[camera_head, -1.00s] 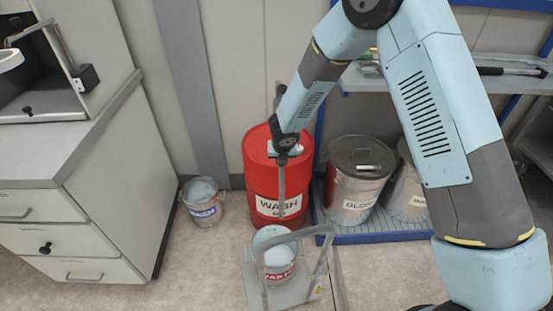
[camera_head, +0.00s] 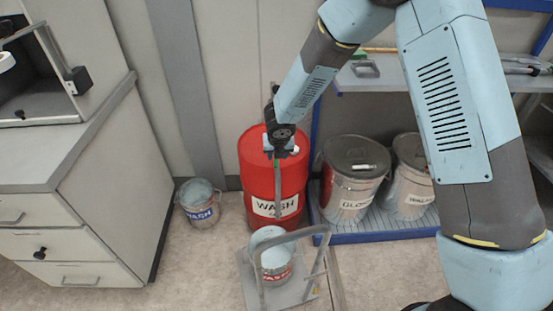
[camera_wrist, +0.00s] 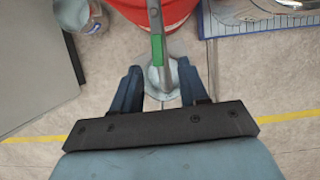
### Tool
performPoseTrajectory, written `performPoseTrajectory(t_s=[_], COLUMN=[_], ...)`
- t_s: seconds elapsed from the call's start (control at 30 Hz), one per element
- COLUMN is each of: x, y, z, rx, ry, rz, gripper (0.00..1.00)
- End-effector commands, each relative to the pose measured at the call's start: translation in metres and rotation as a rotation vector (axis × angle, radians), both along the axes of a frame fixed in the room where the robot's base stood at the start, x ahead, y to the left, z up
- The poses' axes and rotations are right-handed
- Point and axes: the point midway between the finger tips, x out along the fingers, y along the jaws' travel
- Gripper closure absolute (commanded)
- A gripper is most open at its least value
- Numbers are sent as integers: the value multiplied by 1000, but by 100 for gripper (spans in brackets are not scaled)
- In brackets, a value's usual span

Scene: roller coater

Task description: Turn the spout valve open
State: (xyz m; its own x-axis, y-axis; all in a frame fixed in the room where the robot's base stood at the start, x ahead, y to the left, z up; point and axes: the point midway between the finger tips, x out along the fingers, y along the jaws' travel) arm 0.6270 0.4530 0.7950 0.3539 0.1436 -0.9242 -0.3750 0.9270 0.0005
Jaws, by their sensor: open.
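A red drum labelled WASH (camera_head: 258,165) stands against the wall. A thin grey bar (camera_head: 278,200) hangs in front of it, with a green piece (camera_head: 277,168) that may be the spout valve's handle. In the wrist view the grey bar (camera_wrist: 153,14) and green piece (camera_wrist: 157,48) show just beyond the fingertips. My gripper (camera_wrist: 160,67) is open, its two dark blue fingers on either side of the bar's line, with nothing held. In the head view my gripper (camera_head: 279,153) is at the drum's upper front, partly hidden by the wrist.
A bucket (camera_head: 273,262) stands on a grey trolley (camera_head: 300,290) below the bar; the trolley has a raised handle (camera_head: 322,235). Another WASH bucket (camera_head: 200,208) is left of the drum. Metal drums (camera_head: 352,185) stand right under a shelf (camera_head: 440,82). A cabinet (camera_head: 95,190) is left.

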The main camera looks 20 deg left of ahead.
Motion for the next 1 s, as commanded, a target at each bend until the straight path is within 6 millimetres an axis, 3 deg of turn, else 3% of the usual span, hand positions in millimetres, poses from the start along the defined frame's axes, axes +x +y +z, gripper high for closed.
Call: performPoseTrajectory(t_s=[0.2, 0.4, 0.83, 1.0], x=[-14, -23, -26, -22], y=[-5, -8, -9, -15], z=[36, 56, 62, 68], rx=[3, 1, 0, 7], ry=[0, 0, 1, -4], rz=[-2, 0, 0, -34], gripper=[56, 56, 57, 74])
